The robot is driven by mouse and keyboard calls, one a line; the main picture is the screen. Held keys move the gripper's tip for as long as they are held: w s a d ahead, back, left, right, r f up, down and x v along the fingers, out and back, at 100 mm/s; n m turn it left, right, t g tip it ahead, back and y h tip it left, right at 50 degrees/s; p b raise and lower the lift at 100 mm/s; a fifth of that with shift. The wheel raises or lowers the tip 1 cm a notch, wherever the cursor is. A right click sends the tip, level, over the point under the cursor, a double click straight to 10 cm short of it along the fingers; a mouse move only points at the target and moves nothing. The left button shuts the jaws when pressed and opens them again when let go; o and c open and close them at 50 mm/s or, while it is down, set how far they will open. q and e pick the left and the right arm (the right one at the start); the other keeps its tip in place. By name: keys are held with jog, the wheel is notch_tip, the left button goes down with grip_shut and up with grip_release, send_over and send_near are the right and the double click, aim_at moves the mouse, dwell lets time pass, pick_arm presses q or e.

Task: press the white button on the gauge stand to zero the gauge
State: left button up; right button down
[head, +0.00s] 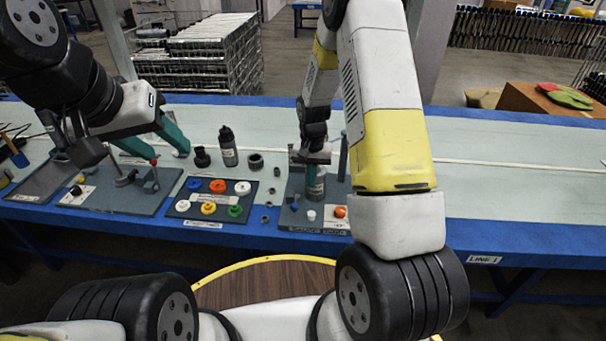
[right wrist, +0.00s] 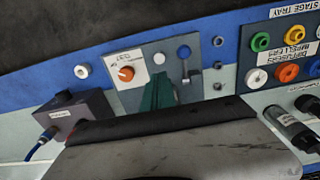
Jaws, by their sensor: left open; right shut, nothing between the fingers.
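The gauge stand (head: 295,217) is a grey plate on the bench, with a white button (head: 311,214) near its front edge and an orange knob (head: 340,211) to the right. In the right wrist view the white button (right wrist: 158,58) stands clear beside the orange knob (right wrist: 126,73). My right gripper (head: 316,158) is shut and empty over the stand; its green fingertips (right wrist: 160,88) appear just short of the button in the wrist view. I cannot tell their height above it. My left gripper (head: 170,157) is open and empty over the left of the bench.
A tray of coloured caps (head: 210,200) lies left of the stand, with a dark bottle (head: 228,147) behind it. A grey box (right wrist: 80,115) with a blue cable stands beside the stand in the wrist view. The bench's right side (head: 520,200) is clear.

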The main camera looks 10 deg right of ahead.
aim_at(312, 215)
notch_tip(312, 215, down, 13)
jog(key=shift+r, duration=0.1)
dwell(0.5)
notch_tip(312, 215, down, 2)
jog(key=shift+s+f, duration=0.15)
jog(key=shift+f, duration=0.15)
jog(key=shift+s+d, duration=0.1)
dwell(0.7)
jog(key=shift+r, duration=0.5)
notch_tip(312, 215, up, 14)
jog(key=shift+w+f, duration=0.15)
jog(key=shift+w, duration=0.25)
dwell(0.8)
